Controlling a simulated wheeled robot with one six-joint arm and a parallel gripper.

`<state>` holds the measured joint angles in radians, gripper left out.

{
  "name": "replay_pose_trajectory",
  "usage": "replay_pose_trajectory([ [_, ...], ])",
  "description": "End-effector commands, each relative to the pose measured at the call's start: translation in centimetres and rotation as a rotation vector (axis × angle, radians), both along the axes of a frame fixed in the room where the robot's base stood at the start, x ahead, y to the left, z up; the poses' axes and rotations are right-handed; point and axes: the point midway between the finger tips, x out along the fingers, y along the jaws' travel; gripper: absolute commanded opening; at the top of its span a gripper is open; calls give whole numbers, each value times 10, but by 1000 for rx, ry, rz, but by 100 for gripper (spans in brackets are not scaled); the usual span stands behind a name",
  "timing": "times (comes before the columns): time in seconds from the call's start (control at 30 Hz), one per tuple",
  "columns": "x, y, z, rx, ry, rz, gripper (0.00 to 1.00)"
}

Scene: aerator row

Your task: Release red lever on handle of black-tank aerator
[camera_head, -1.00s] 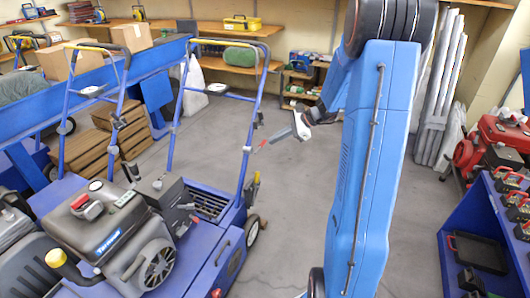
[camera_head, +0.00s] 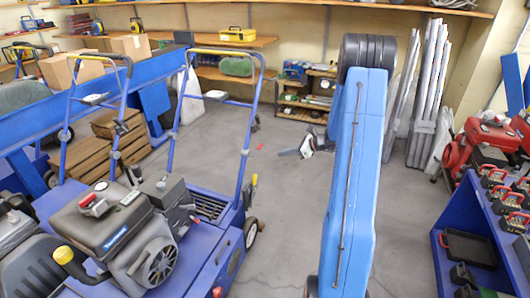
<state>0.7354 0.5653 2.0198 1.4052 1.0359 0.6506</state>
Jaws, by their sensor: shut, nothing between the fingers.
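The black-tank aerator (camera_head: 125,225) stands at the lower left, its dark tank (camera_head: 90,222) on a blue body. A small red piece (camera_head: 260,147), which looks like the red lever's end, shows just right of the handle's right tube. Its joint to the handle is too small to make out.
A blue bench (camera_head: 490,235) with a black tray and a red machine (camera_head: 485,135) stand at the right. Grey pipes (camera_head: 425,100) lean on the back wall. A low shelf (camera_head: 305,95) stands behind. The grey floor between aerator and arm is clear.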

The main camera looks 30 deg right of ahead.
Motion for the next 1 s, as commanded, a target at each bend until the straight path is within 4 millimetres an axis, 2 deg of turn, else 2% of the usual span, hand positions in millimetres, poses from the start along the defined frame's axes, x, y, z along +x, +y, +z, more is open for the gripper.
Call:
replay_pose_trajectory([
  [0.27,4,4,-4,0,1,2,0],
  [0.87,67,54,-51,-1,1,4,0],
  [0.9,70,56,-51,-1,0,3,0],
  [1.0,71,55,-34,-4,-3,2,0],
])
